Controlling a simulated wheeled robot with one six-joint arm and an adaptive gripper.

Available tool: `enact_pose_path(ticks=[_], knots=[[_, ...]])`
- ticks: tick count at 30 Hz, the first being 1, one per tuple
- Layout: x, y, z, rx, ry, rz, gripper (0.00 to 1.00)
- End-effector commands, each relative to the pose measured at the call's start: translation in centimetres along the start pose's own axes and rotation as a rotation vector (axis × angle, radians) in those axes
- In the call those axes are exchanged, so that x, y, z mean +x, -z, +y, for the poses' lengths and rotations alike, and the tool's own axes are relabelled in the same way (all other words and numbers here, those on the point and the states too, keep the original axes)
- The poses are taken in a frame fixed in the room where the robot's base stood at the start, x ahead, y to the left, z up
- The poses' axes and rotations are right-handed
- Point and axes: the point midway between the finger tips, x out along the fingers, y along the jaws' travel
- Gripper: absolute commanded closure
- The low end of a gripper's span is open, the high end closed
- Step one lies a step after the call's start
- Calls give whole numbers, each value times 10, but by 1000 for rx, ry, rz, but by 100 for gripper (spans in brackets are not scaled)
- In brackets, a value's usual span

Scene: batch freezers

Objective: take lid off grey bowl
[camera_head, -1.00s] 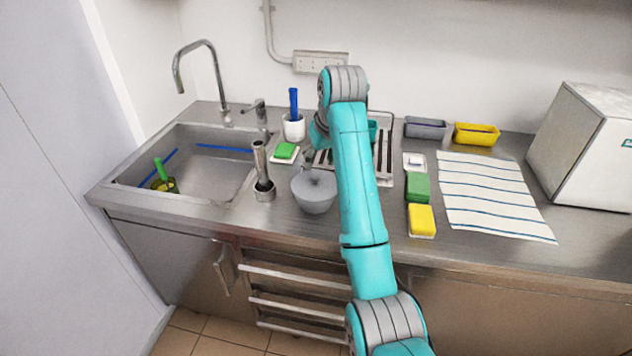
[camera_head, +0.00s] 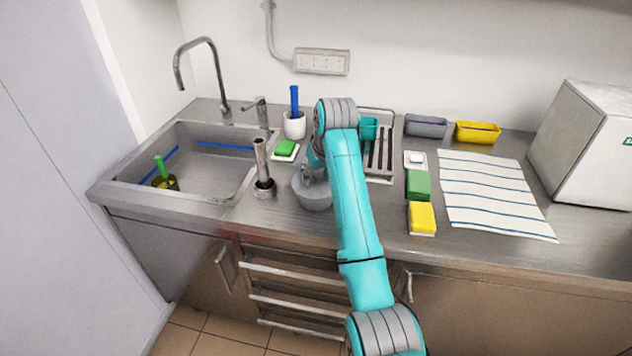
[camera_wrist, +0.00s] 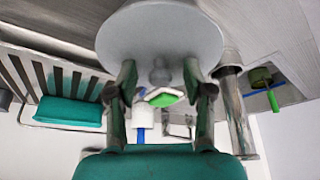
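The grey bowl (camera_head: 314,201) stands on the steel counter, right of the sink, with its grey lid (camera_wrist: 160,32) on. In the head view my arm partly covers the bowl and lid. My gripper (camera_head: 308,174) is pointed down at the top of the lid. In the wrist view my gripper (camera_wrist: 160,82) is open, one finger on each side of the lid's small round knob (camera_wrist: 160,73), with gaps between. Nothing is held.
A steel upright cylinder (camera_head: 262,168) stands close left of the bowl. The sink (camera_head: 195,160) is further left. A green sponge (camera_head: 418,184) and a yellow sponge (camera_head: 422,217) lie to the right, beside a striped cloth (camera_head: 490,195). A drying rack (camera_head: 379,160) is behind.

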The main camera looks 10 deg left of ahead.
Motion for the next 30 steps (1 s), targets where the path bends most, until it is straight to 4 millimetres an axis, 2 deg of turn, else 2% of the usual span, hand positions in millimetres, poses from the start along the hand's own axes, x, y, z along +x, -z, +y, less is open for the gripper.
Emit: enact_pose_path(ticks=[1,5,6,17,20,30], knots=[[0,0,0,0,0,0,65],[0,0,0,0,0,0,97],[0,0,0,0,0,0,100],[-5,2,0,0,0,2,100],[-16,8,0,0,-1,4,100],[-72,30,0,0,-1,3,100]])
